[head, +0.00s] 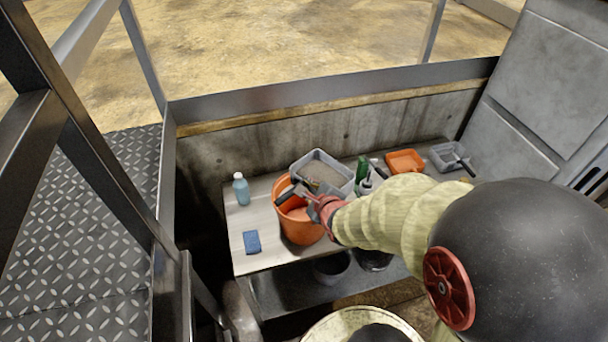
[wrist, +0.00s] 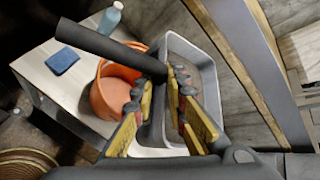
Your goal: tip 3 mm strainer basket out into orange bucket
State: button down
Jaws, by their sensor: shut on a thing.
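My gripper (head: 322,208) is shut on a dark round handle (wrist: 105,46), which also shows in the head view (head: 289,194). In the wrist view the handle sticks out to the upper left, across the rim of the orange bucket (wrist: 118,92). In the head view my gripper is at the right rim of the orange bucket (head: 300,231), which stands upright on the bench. No strainer mesh shows clearly; what the handle belongs to is largely hidden by the fingers, so I cannot tell whether it is the 3 mm basket.
A grey tub (head: 343,163) with grey-brown contents stands behind the bucket. A blue bottle (head: 241,190) and blue sponge (head: 252,242) are on the left of the bench. A green bottle (head: 362,168), orange tray (head: 405,161) and grey tray (head: 441,153) are farther right.

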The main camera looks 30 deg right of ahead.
jog(key=shift+s, duration=0.15)
jog(key=shift+r+g+p, duration=0.3)
jog(key=shift+g+p, duration=0.2)
jog(key=shift+p, duration=0.5)
jog(key=b, duration=0.2)
jog(key=shift+w+d+f+b, duration=0.1)
jog(key=shift+w+f+b, duration=0.2)
jog(key=shift+f, duration=0.1)
jog(key=shift+b, duration=0.4)
jog(key=shift+b, duration=0.85)
jog(key=g+b, duration=0.1)
jog(key=b, duration=0.2)
jog(key=shift+s+r, duration=0.2)
